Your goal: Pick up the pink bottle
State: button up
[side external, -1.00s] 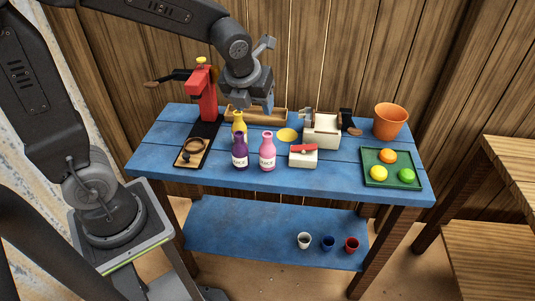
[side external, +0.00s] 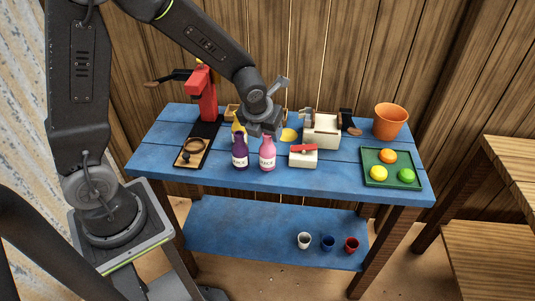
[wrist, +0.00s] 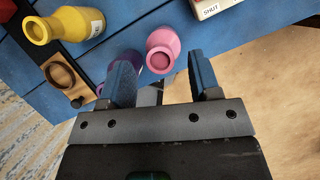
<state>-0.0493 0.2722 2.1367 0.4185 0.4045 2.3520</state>
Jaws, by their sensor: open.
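The pink bottle (side external: 267,155) stands upright near the front edge of the blue table, right of the purple bottle (side external: 240,154). In the wrist view the pink bottle (wrist: 162,50) shows its open neck, ahead of and between my two fingers. My gripper (wrist: 158,80) is open and empty there. In the side view my gripper (side external: 264,130) hangs just behind and above the pink bottle's top. I cannot tell whether they touch. The yellow bottle (side external: 238,127) stands behind the purple one, partly hidden. In the wrist view the purple bottle (wrist: 126,58) is mostly hidden behind my left finger.
The blue table (side external: 340,173) also holds a white box with a red top (side external: 303,157), a cream box (side external: 322,131), a green tray (side external: 372,181) with coloured balls, an orange pot (side external: 390,121) and a red press (side external: 203,95). Several small cups stand on the lower shelf (side external: 240,235).

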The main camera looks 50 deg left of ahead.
aim_at(267, 149)
jog(key=shift+x, duration=1.35)
jog(key=shift+c, duration=0.3)
jog(key=shift+d, duration=0.1)
grip_shut()
